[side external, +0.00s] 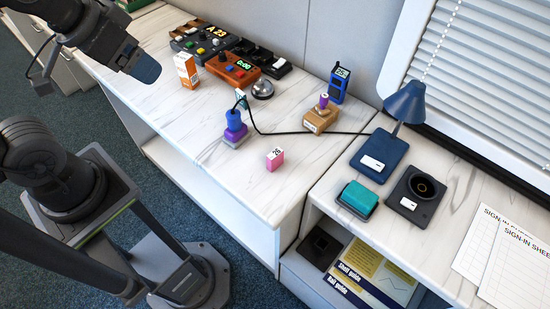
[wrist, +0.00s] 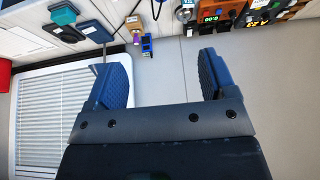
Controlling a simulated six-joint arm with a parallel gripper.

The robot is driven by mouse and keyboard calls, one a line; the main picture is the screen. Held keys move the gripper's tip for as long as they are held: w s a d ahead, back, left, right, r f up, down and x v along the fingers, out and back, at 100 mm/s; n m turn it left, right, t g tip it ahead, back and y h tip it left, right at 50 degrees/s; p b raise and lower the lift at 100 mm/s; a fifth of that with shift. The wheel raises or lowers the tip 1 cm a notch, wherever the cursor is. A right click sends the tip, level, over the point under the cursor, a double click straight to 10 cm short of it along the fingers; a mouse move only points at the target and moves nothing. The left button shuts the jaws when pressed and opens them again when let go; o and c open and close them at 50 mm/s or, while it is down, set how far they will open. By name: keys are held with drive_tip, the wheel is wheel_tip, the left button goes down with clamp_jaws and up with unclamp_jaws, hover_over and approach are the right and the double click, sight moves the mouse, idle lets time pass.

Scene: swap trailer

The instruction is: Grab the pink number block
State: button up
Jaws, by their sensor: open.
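The pink number block (side external: 275,159) stands on the white marbled desk in the side external view, near the desk's front edge. Its pale top face carries a dark number that looks like 26. My gripper (side external: 146,68) is high at the upper left, well apart from the block. In the wrist view my gripper (wrist: 162,78) shows two blue fingers spread wide with nothing between them. I cannot make out the pink block in the wrist view.
A blue and purple stamp (side external: 235,128) stands left of the block, with a black cable behind it. A cardboard box (side external: 320,119), blue radio (side external: 339,83), navy lamp (side external: 404,103) and teal pad (side external: 357,199) lie right. An orange-white carton (side external: 187,70) and devices stand at the back left.

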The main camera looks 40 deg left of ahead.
drive_tip(key=n+g, duration=0.6)
drive_tip(key=n, duration=1.1)
hover_over(275, 153)
wheel_tip(275, 153, down, 19)
drive_tip(key=f, duration=0.8)
drive_tip(key=shift+w+d, duration=0.2)
drive_tip(key=shift+w, duration=0.05)
drive_tip(key=shift+s+a+f, duration=0.1)
drive_tip(key=shift+s+f, duration=0.05)
drive_tip(key=shift+f, duration=1.4)
drive_tip(key=shift+s+a+f, duration=0.1)
drive_tip(key=shift+s+f, duration=0.05)
drive_tip(key=shift+f, duration=1.35)
drive_tip(key=c, duration=1)
